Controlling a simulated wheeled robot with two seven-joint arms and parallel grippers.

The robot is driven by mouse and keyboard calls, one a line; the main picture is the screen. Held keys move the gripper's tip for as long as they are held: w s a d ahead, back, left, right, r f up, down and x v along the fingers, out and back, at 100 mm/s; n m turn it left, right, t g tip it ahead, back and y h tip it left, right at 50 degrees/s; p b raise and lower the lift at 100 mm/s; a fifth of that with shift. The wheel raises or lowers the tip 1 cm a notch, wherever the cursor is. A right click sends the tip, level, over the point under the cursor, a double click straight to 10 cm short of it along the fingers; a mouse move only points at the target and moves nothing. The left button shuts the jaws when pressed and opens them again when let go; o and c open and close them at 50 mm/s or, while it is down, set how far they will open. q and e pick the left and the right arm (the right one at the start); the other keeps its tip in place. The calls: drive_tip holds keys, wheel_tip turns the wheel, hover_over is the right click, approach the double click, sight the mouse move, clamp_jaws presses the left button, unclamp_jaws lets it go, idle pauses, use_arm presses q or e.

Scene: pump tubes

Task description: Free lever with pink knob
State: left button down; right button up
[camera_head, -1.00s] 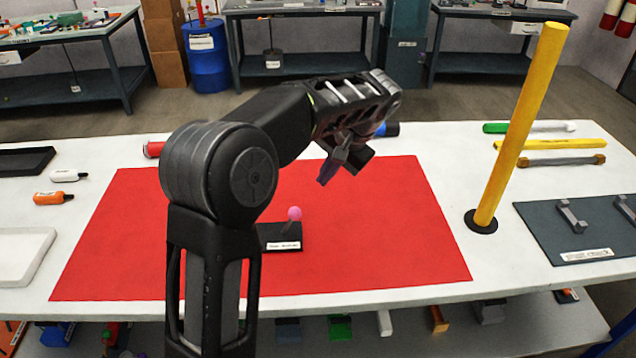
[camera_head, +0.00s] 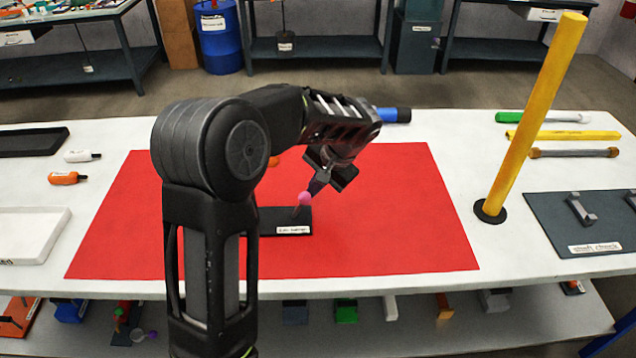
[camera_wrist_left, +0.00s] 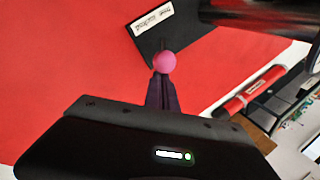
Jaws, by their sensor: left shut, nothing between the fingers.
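The pink knob (camera_head: 305,198) tops a short lever on a dark base plate (camera_head: 272,219) with a white label, on the red mat (camera_head: 400,230). The knob (camera_wrist_left: 164,63) also shows in the left wrist view, just past the fingertips. My left gripper (camera_head: 314,187) is shut and empty, pointing down right at the knob; I cannot tell whether they touch. In the left wrist view the closed fingers (camera_wrist_left: 162,88) line up with the knob. The lever is mostly hidden there, and my arm covers the left part of the base plate. My right gripper is out of view.
A tall yellow post (camera_head: 525,120) leans on the right of the white table. A dark tray with brackets (camera_head: 562,228) lies at far right. A blue-black cylinder (camera_head: 392,115) lies behind the mat. Orange and white bottles (camera_head: 64,178) lie at left. The mat's right side is clear.

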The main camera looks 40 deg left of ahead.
use_arm(q)
drive_tip(key=shift+s+a+r+t+h, duration=0.25)
drive_tip(key=shift+a+t+h, duration=0.05)
drive_tip(key=shift+h, duration=0.1)
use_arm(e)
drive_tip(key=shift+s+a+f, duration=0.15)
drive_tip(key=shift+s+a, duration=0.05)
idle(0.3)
use_arm(q)
drive_tip(key=shift+s+a+r+h, duration=0.1)
drive_tip(key=shift+a+h, duration=0.05)
drive_tip(key=shift+h, duration=0.15)
drive_tip(key=shift+s+a, duration=0.1)
drive_tip(key=shift+a, duration=0.05)
drive_tip(key=shift+s+a+r+b, duration=0.3)
drive_tip(key=shift+s+a, duration=0.25)
drive_tip(key=shift+a, duration=0.15)
drive_tip(key=shift+s+a+r, duration=0.15)
drive_tip(key=shift+s+a, duration=0.65)
drive_tip(key=shift+a, duration=0.25)
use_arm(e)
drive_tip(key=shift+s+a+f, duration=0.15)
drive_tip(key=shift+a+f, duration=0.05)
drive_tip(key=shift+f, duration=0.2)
use_arm(q)
drive_tip(key=shift+r+p, duration=0.4)
drive_tip(key=shift+r, duration=0.45)
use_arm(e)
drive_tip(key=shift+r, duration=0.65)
